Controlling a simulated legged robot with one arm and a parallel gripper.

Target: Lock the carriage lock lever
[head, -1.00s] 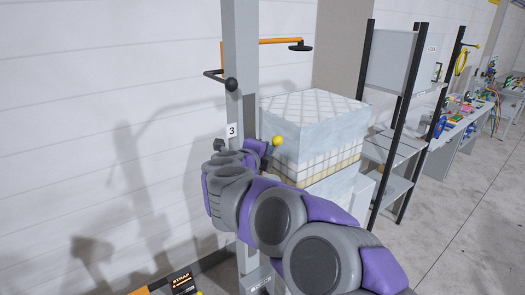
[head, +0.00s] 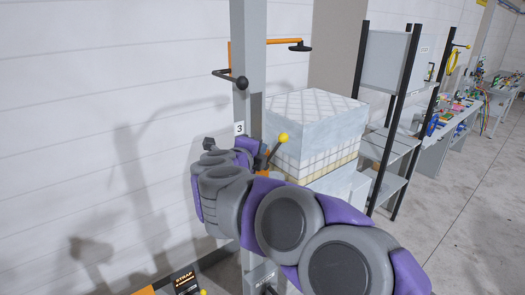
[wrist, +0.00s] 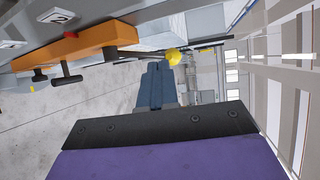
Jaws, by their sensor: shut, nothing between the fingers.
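The lever has a yellow ball knob (head: 283,138) on a thin dark stem, which leans up to the right beside the grey post in the head view. In the wrist view the knob (wrist: 174,57) and stem extend from the end of an orange carriage block (wrist: 75,53). My gripper (wrist: 157,72) shows there as blue-grey fingers, shut together and empty. The fingertips appear close to the knob, just left of and below it; I cannot tell whether they touch. In the head view my arm hides the gripper and most of the carriage.
A grey post (head: 248,55) carries an orange arm (head: 265,42) and a black-knobbed handle (head: 240,82). White wrapped stock (head: 315,120) stands close on the right, with a black-framed rack (head: 390,110) behind it. In the wrist view a black T-handle (wrist: 67,76) projects from the carriage. Floor at right is clear.

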